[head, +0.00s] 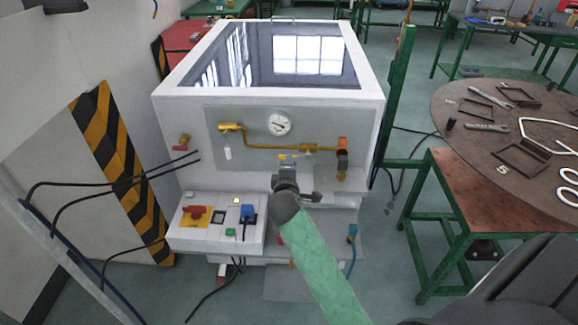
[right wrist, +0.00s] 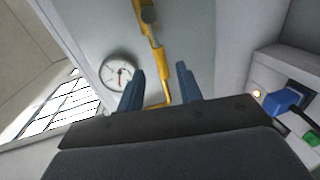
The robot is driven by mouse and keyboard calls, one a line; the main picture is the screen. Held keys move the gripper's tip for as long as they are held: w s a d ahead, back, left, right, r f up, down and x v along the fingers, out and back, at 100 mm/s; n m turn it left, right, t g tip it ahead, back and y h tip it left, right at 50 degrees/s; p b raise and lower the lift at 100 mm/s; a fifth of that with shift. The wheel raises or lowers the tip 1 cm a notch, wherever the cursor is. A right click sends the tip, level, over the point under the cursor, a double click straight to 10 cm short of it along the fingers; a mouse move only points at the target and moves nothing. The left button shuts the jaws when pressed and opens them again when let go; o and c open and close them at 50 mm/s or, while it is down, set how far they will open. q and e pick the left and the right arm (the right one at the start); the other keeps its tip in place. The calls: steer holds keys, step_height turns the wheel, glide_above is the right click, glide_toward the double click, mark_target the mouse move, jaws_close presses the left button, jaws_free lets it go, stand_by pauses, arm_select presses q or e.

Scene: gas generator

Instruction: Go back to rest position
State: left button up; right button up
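The white gas generator (head: 175,115) stands in the middle of the head view, with a dark glossy panel on top. Its front bears a round gauge (head: 279,123) and a yellow pipe (head: 290,147). The gauge (right wrist: 118,72) and yellow pipe (right wrist: 160,65) show beyond the fingers.
A control box with a red switch (head: 195,211) and a blue plug (head: 247,213) is at the generator's lower left. A round table (head: 470,145) with tools and metal parts stands right. Black cables (head: 110,184) and a striped board (head: 113,145) are on the left.

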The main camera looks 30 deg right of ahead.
steer(key=shift+s+a+r, duration=0.1)
steer(key=shift+s+a, duration=0.05)
steer(key=shift+s, duration=0.2)
steer(key=s+a+f+m+g+y, duration=0.1)
steer(key=s+a+f+g+y, duration=0.15)
steer(key=f, duration=0.85)
steer(key=s+a+f+m+g+y, duration=0.1)
steer(key=s+a+f, duration=0.25)
steer(key=f, duration=0.75)
steer(key=s+a+f+m+g+y, duration=0.2)
steer(key=s+f, duration=0.2)
steer(key=f, duration=0.7)
steer(key=s+a+f+m+g+y, duration=0.1)
steer(key=s+a+f+m+g, duration=0.1)
steer(key=s+f, duration=1)
steer(key=s+a+f+m+g+y, duration=0.2)
steer(key=s+a+f, duration=0.4)
steer(key=s+f, duration=0.7)
steer(key=s+m+g, duration=0.1)
steer(key=s+g, duration=0.1)
steer(key=s, duration=0.2)
steer(key=shift+a+m+g, duration=0.3)
steer(key=shift+a+g, duration=0.05)
